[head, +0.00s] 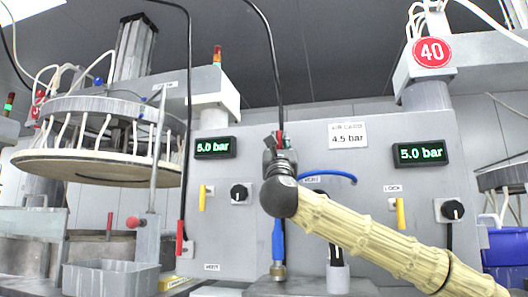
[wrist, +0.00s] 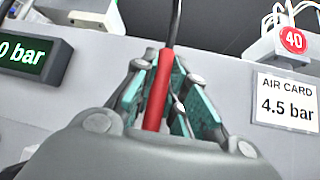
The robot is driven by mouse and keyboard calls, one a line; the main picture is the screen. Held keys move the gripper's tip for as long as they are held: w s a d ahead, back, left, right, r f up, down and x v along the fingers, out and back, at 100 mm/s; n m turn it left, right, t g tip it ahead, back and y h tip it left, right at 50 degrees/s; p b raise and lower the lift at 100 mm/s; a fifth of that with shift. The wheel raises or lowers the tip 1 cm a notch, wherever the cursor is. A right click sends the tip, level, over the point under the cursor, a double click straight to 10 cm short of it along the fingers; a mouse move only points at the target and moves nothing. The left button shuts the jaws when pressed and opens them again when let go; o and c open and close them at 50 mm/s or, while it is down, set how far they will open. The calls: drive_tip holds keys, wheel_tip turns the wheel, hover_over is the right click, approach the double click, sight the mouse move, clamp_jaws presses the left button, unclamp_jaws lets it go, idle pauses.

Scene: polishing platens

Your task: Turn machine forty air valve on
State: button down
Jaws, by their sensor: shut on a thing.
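The round red sign reading 40 (head: 432,52) is on the machine head at upper right; it also shows in the wrist view (wrist: 293,39). Below it on the grey panel are a yellow lever (head: 400,213) and a black knob (head: 453,210). Another yellow lever (head: 202,198) and black knob (head: 240,194) sit further left. I cannot tell which is the air valve. My gripper (head: 280,142) is raised in front of the panel, apart from these controls. In the wrist view its teal-padded fingers (wrist: 165,88) are shut on a red rod (wrist: 158,92) with a black cord rising from it.
Displays read 5.0 bar at left (head: 215,148) and right (head: 420,153). A card (head: 347,134) reads 4.5 bar. A round platen (head: 100,165) hangs at left above a grey bin (head: 110,278). A blue handle (head: 278,240) stands below my gripper.

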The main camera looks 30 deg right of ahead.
drive_tip(key=shift+m, duration=0.3)
drive_tip(key=c, duration=1.4)
unclamp_jaws()
drive_tip(key=shift+d, duration=0.1)
drive_tip(key=shift+c, duration=0.2)
drive_tip(key=v, duration=1.2)
drive_tip(key=shift+w, duration=0.1)
